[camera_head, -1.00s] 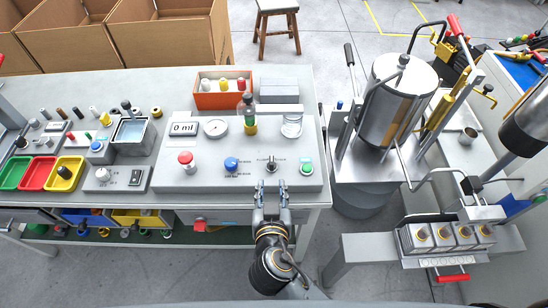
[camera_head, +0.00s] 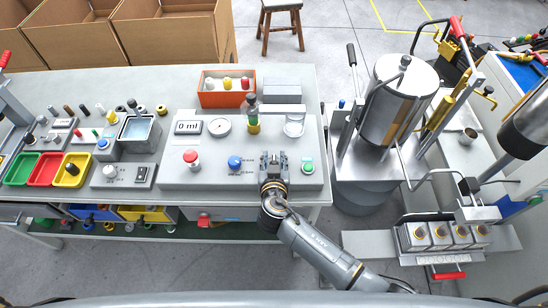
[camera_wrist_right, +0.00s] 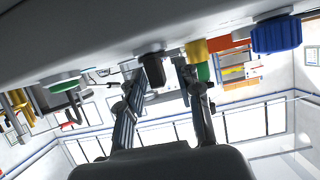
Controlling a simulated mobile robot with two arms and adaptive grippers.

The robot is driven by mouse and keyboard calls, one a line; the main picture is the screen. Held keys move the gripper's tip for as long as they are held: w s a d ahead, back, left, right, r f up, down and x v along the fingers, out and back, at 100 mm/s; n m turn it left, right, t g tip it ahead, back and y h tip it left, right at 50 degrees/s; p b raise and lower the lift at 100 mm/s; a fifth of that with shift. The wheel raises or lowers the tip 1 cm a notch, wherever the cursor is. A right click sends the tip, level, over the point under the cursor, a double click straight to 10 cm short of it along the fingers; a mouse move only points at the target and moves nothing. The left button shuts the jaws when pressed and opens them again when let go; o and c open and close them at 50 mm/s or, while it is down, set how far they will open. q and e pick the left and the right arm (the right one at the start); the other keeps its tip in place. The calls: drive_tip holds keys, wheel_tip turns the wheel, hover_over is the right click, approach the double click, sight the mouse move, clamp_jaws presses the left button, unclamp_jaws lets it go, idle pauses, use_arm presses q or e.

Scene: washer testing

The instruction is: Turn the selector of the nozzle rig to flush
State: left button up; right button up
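The nozzle rig (camera_head: 215,178) is a grey sloped panel on the bench. Its selector is hidden behind my right gripper (camera_head: 272,158) in the head view. In the right wrist view the selector is a dark knob (camera_wrist_right: 152,70) on the panel front. The fingers of my right gripper (camera_wrist_right: 160,72) stand apart on either side of it, the left finger closer. A gap shows at the right finger, and I cannot tell if the left one touches. The selector's pointing direction is not readable. My left gripper is not in view.
A blue knob (camera_head: 235,162) sits left of my right gripper and a green button (camera_head: 308,167) close on its right. A red button (camera_head: 191,156) is further left. A steel tank (camera_head: 397,95) rises to the right.

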drive_tip(key=shift+c, duration=0.4)
clamp_jaws()
drive_tip(key=shift+n+y, duration=0.3)
drive_tip(key=shift+y, duration=0.1)
drive_tip(key=shift+d+n+y, duration=0.1)
drive_tip(key=shift+n+y, duration=0.3)
drive_tip(key=shift+n, duration=0.1)
drive_tip(key=shift+r+n+y+p, duration=0.1)
drive_tip(key=shift+n+y+p, duration=0.5)
drive_tip(key=shift+y, duration=0.4)
drive_tip(key=n+g+y+p, duration=0.2)
drive_tip(key=n+y+p, duration=0.1)
drive_tip(key=n+y, duration=0.1)
drive_tip(key=shift+w+r, duration=0.1)
drive_tip(key=shift+r, duration=0.05)
drive_tip(key=shift+n+g+y+p, duration=0.75)
drive_tip(key=shift+n+g+y, duration=0.15)
drive_tip(key=shift+n+g, duration=0.15)
drive_tip(key=shift+f, duration=0.2)
